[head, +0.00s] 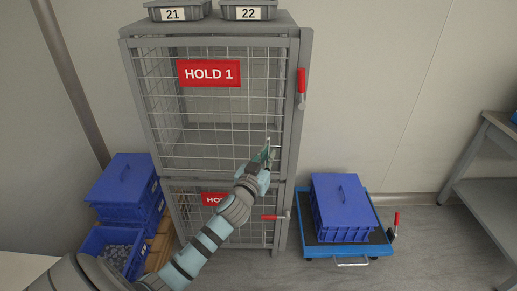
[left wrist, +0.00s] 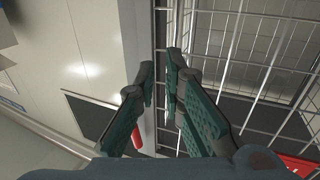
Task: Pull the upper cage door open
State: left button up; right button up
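The upper cage door (head: 208,106) is a wire mesh panel with a red "HOLD 1" sign (head: 208,73). It looks flush with the cage front. Its red latch handle (head: 301,84) stands upright on the right post. My left gripper (head: 267,154) is at the lower right part of this door, near its right edge. In the left wrist view the teal fingers of my left gripper (left wrist: 161,72) are apart, with a narrow gap between the tips. A vertical frame bar shows through that gap; whether the fingers touch it I cannot tell. My right gripper is not in view.
Blue crates stand left of the cage. A blue lidded crate (head: 343,203) sits on a blue cart (head: 368,247) at right. Bins 21 (head: 178,10) and 22 (head: 248,10) stand on top.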

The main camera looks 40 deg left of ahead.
pick_arm(q)
jog(key=shift+o, duration=1.1)
jog(key=shift+f, duration=0.15)
jog(key=v, duration=1.1)
jog(key=shift+s+a+f, duration=0.25)
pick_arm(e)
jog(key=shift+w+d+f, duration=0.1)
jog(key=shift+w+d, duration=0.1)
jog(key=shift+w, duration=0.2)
